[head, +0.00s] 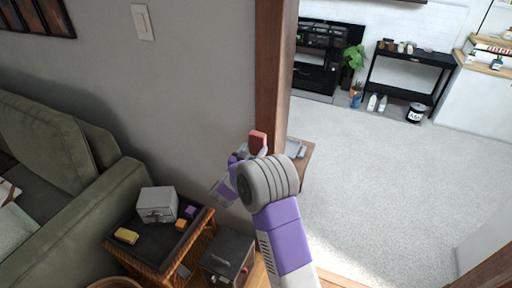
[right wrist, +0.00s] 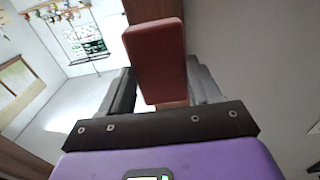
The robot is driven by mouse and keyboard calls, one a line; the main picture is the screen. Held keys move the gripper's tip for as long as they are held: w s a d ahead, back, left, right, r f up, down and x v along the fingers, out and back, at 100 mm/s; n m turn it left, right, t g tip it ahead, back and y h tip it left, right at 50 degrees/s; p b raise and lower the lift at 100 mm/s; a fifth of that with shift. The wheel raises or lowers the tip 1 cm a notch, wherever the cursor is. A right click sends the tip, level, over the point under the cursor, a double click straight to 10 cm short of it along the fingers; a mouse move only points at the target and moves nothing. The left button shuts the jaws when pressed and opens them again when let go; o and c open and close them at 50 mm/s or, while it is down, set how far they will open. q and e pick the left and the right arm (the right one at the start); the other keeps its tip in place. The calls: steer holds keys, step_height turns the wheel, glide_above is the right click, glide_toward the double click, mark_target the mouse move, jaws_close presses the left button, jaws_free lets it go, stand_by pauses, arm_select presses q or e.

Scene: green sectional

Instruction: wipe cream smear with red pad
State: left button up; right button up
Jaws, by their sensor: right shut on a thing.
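The red pad (head: 258,142) is held up by my right gripper (head: 243,158), beside the brown wooden post in the head view. In the right wrist view the red pad (right wrist: 156,58) stands upright between the two dark fingers of the right gripper (right wrist: 160,98), which is shut on it. The pad appears clear of any surface. My right arm hides part of the scene around and below the gripper. I cannot make out a cream smear in either view. My left gripper is not in view.
A wicker side table (head: 128,255) with a dark top holds a grey box (head: 158,204), a yellow block (head: 126,236) and small orange and purple cubes. A dark grey box (head: 226,257) stands beside it. The brown post (head: 275,70) borders the open carpet (head: 390,180). A green sofa (head: 95,195) is left.

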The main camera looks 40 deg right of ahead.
steer(key=shift+v, duration=1.5)
